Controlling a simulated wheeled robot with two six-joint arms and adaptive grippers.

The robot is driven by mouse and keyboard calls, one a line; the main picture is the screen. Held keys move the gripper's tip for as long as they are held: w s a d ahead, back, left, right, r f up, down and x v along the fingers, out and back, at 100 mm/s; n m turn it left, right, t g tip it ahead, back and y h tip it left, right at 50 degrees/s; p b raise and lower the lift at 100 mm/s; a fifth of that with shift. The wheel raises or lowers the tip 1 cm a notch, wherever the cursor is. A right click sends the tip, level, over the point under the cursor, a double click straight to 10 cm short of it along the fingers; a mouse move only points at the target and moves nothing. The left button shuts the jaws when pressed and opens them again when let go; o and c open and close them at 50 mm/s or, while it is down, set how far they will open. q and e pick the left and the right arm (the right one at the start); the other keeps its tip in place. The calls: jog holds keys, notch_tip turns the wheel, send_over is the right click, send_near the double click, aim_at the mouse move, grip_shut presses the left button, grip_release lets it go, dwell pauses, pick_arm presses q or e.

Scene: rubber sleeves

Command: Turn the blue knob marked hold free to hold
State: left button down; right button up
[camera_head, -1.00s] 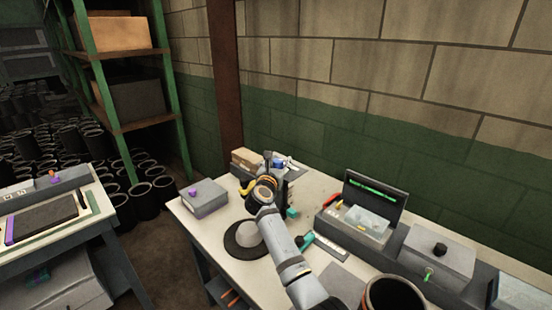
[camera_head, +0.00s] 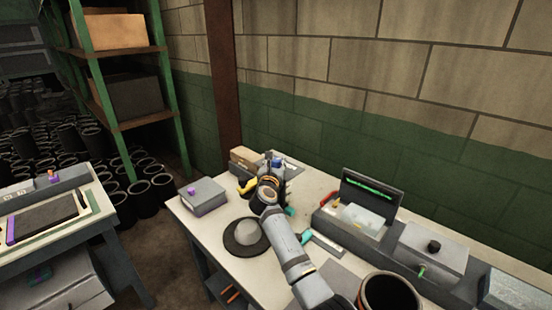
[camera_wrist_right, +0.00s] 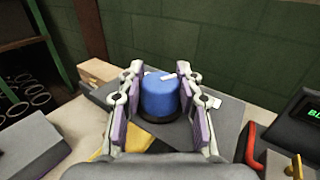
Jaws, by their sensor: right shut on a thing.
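The blue knob (camera_wrist_right: 159,97) stands on a dark round base on a grey sloped panel (camera_wrist_right: 225,112) in the right wrist view, with a white mark on its top. My right gripper (camera_wrist_right: 159,88) has one finger on each side of the knob and is shut on it. In the head view, only a bit of the blue knob (camera_head: 277,162) shows past my right gripper (camera_head: 272,174) at the back of the table. The hold and free lettering cannot be read. My left gripper is not in view.
A yellow item (camera_head: 248,186) and a cardboard box (camera_head: 244,159) lie close to the panel. A grey box (camera_head: 204,194), a grey hat-like object (camera_head: 245,239) and a machine with a green-lit screen (camera_head: 372,190) share the table. A dark cup (camera_head: 388,292) stands at the front.

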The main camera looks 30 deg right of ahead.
jog(key=n+t+y+p, duration=0.1)
jog(key=n+y+p, duration=0.1)
jog(key=p, duration=0.1)
jog(key=n+t+y+p, duration=0.1)
jog(key=n+y+p, duration=0.1)
jog(key=y+p, duration=0.1)
jog(key=n+t+y+p, duration=0.1)
jog(key=y+p, duration=0.2)
jog(key=p, duration=0.1)
jog(key=shift+d+r+n+p, duration=0.1)
jog(key=shift+r+n+p, duration=0.3)
jog(key=shift+n+y+p, duration=0.3)
jog(key=shift+n+y, duration=0.1)
jog(key=shift+y, duration=0.4)
jog(key=shift+f+n+y, duration=0.25)
jog(key=shift+n+y, duration=0.25)
jog(key=shift+y, duration=0.3)
jog(key=shift+f+n+y+b, duration=0.15)
jog(key=shift+n+y+b, duration=0.15)
jog(key=shift+n+y, duration=0.55)
jog(key=shift+n+g+y+b, duration=0.3)
jog(key=shift+n+y+b, duration=0.75)
jog(key=shift+y, duration=0.7)
jog(key=o, duration=1.2)
